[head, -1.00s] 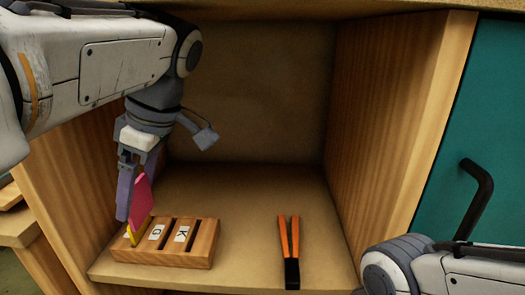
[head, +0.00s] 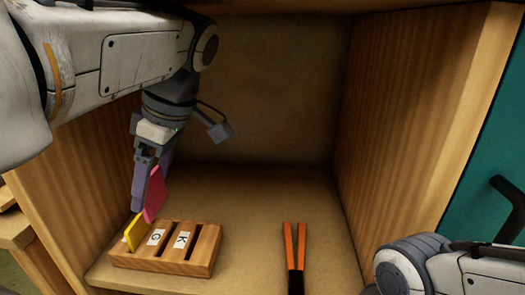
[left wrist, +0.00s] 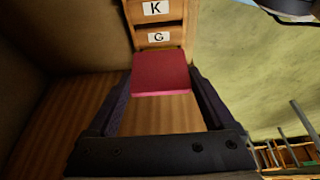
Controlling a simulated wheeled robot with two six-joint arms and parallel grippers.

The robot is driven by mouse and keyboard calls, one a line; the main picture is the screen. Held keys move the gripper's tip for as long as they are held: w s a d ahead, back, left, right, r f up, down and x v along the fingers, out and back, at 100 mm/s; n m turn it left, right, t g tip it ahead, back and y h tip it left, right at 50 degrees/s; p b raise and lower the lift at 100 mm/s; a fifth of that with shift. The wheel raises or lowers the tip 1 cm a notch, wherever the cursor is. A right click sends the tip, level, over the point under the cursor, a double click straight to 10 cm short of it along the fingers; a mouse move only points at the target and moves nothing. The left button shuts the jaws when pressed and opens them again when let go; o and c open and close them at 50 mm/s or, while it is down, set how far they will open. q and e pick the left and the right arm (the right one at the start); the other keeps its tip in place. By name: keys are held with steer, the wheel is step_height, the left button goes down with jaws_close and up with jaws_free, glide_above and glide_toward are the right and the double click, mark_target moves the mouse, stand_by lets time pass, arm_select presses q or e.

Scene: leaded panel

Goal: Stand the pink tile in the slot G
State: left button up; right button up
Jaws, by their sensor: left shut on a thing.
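A wooden rack (head: 190,267) with slots stands on the cupboard floor, with white labels G (head: 157,238) and K (head: 182,240) on top. A yellow tile (head: 134,231) stands in its leftmost slot; the two slots to the right look empty. My left gripper (head: 147,205) is shut on the pink tile (head: 155,190), holding it tilted just above the rack's left back part. My right gripper is out of view.
Orange-handled pliers (head: 294,250) lie on the cupboard floor right of the rack. Wooden side walls (head: 420,120) bound the space. The floor behind the rack and pliers is clear. A dark handle (head: 508,205) on a teal door is at far right.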

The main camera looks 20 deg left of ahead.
arm_select(q)
steer(key=shift+d+f+b, duration=0.1)
steer(key=shift+f+b, duration=2.75)
steer(key=shift+f, duration=0.05)
steer(key=shift+f, duration=0.25)
stand_by(2.5)
stand_by(1.5)
